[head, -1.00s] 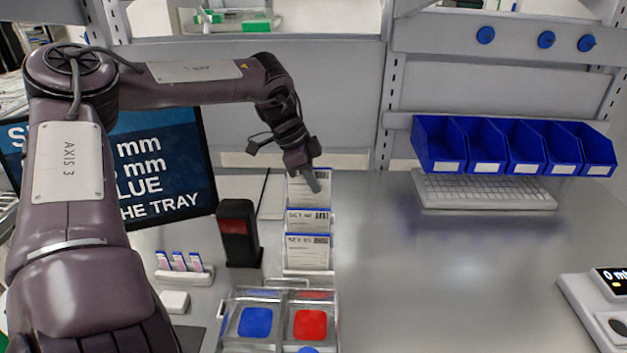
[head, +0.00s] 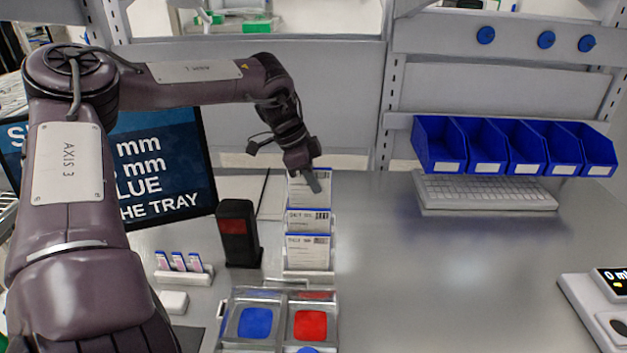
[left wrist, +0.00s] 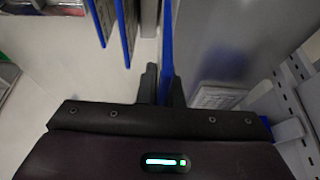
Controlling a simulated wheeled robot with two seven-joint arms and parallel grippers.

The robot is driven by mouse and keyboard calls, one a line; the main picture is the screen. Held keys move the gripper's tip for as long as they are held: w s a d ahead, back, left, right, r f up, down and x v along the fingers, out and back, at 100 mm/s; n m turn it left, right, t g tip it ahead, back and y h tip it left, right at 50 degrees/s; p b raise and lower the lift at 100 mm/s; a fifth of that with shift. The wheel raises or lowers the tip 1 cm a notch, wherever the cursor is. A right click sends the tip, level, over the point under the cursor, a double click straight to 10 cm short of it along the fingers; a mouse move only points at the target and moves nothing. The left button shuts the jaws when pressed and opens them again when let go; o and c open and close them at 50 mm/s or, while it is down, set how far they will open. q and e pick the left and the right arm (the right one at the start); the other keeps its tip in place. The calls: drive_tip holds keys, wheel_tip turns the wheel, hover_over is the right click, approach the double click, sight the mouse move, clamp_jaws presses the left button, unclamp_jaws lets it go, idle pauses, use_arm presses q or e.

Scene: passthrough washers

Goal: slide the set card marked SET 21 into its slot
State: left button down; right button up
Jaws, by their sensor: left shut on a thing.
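A white card with a blue edge (head: 309,192) stands at the back of a card rack (head: 308,273) in the head view. My left gripper (head: 313,181) is at this card's upper part, shut on it. In the left wrist view the card shows edge-on as a blue strip (left wrist: 167,50) between the fingers (left wrist: 163,88). Two more printed cards stand in front, a middle card (head: 308,222) and a front card (head: 307,252). The print is too small to read surely, so I cannot tell which is SET 21. My right gripper is not in view.
A black stand with a red panel (head: 237,232) is left of the rack. A clear tray with blue and red pads (head: 280,320) lies in front. Blue bins (head: 513,146) and a keyboard (head: 484,191) are at the right. The table right of the rack is clear.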

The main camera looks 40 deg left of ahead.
sight(313, 194)
use_arm(q)
drive_tip(key=shift+f+b, duration=1.7)
drive_tip(key=shift+f, duration=0.35)
drive_tip(key=c, duration=0.9)
unclamp_jaws()
drive_tip(key=shift+c, duration=0.2)
drive_tip(key=shift+r+p, duration=2.95)
drive_tip(key=shift+r, duration=1.6)
drive_tip(key=shift+s+f, duration=0.1)
